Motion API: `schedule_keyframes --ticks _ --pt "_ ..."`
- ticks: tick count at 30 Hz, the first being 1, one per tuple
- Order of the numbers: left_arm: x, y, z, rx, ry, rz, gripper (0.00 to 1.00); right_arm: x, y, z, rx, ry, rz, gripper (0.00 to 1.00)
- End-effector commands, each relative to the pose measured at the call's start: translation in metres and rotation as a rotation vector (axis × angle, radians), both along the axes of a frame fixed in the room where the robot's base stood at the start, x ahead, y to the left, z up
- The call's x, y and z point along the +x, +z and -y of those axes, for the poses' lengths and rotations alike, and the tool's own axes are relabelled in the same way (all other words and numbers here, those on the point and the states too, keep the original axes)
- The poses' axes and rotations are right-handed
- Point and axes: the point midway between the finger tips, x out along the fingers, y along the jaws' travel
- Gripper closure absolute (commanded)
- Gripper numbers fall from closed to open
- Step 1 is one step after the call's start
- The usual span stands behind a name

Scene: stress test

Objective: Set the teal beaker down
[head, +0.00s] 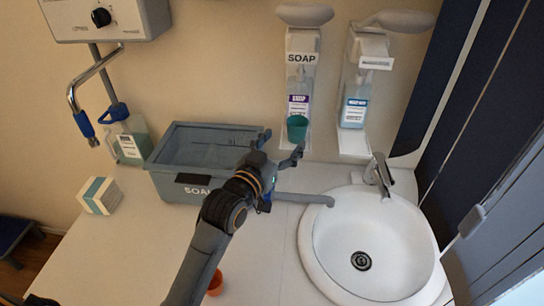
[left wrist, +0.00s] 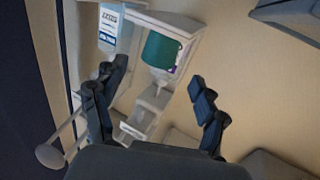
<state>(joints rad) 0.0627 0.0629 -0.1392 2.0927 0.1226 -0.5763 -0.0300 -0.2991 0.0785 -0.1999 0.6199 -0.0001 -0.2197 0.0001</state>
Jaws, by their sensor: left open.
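The teal beaker (head: 297,128) is upright in front of the lower part of the middle wall dispenser, below its purple-labelled bottle. I cannot tell exactly what its base rests on. It also shows in the left wrist view (left wrist: 162,50), beyond the fingertips and in front of the dispenser. My left gripper (head: 284,144) is open, its fingers spread just below and left of the beaker in the head view. In the left wrist view nothing is between the fingers (left wrist: 158,76). My right gripper is not in view.
A grey-blue SOAP bin (head: 170,187) stands behind my left arm. A white box (head: 99,196) and a jug (head: 130,142) are at left. An orange cup (head: 215,283) is partly hidden by my arm. The sink (head: 330,225) and tap (head: 378,172) are at right. The front counter is mostly clear.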

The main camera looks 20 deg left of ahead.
Motion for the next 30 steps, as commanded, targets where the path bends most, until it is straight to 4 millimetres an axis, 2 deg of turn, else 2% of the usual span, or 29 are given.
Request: schedule_keyframes --ticks 3,9,14,30 --pt "-0.024 -0.002 -0.005 0.0 0.001 0.0 0.28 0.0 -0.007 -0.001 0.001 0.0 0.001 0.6" --pt "-0.048 -0.001 -0.01 0.001 0.001 0.0 0.28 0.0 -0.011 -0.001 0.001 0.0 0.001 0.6" --pt "-0.054 0.0 -0.011 0.0 0.0 0.0 0.28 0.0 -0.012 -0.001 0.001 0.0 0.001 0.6" --pt "-0.054 0.0 -0.011 0.0 0.0 0.0 0.28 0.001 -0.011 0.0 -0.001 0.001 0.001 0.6"
